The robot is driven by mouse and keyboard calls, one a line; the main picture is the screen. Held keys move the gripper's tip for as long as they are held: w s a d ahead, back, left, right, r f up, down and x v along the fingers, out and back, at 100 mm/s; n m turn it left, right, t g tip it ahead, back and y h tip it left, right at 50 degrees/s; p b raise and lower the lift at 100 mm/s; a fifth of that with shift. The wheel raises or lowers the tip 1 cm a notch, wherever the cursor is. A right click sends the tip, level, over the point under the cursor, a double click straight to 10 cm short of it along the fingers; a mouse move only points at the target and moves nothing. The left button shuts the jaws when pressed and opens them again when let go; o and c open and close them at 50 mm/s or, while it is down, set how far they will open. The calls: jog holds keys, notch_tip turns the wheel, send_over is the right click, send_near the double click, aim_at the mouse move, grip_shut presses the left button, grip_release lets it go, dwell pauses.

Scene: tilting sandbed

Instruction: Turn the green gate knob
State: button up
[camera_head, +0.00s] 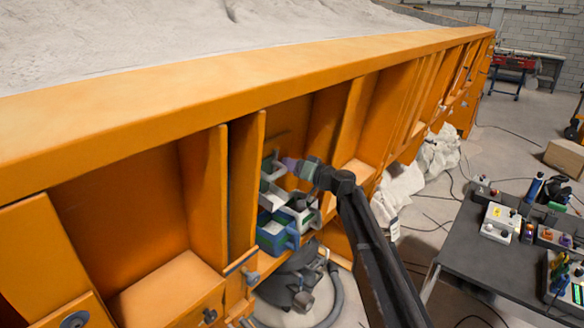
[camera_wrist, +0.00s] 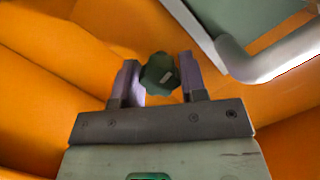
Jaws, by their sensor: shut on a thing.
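The green gate knob (camera_wrist: 160,74) is dark green and faceted. In the wrist view it sits between the two purple fingers of my gripper (camera_wrist: 158,65), which is shut on it. A small light patch shows on the knob's face. In the head view my gripper (camera_head: 288,163) reaches in between the ribs of the orange sandbed wall (camera_head: 150,82). The knob cannot be made out there; the gripper and the fittings hide it.
Grey and green box-like fittings (camera_head: 275,195) sit just below my gripper. A pale grey curved pipe (camera_wrist: 275,65) runs close to the right finger in the wrist view. Orange ribs (camera_head: 243,185) stand left of the arm. A dark table (camera_head: 485,255) with tools stands at right.

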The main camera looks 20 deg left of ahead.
jog(key=m+b, duration=0.1)
jog(key=m, duration=0.3)
jog(key=shift+f+g+y, duration=0.1)
jog(key=shift+g+y, duration=0.3)
jog(key=m+y+b, duration=0.1)
jog(key=m, duration=0.4)
jog(key=shift+g, duration=0.3)
jog(key=m+b, duration=0.1)
jog(key=m, duration=0.3)
jog(key=shift+m+y, duration=0.3)
jog(key=shift+y, duration=0.1)
jog(key=m+t+b, duration=0.1)
jog(key=m, duration=0.4)
jog(key=shift+y, duration=0.3)
jog(key=o, duration=0.9)
jog(key=b+v, duration=0.3)
jog(key=v, duration=0.7)
jog(key=shift+s+d, duration=0.15)
jog(key=shift+d, duration=0.25)
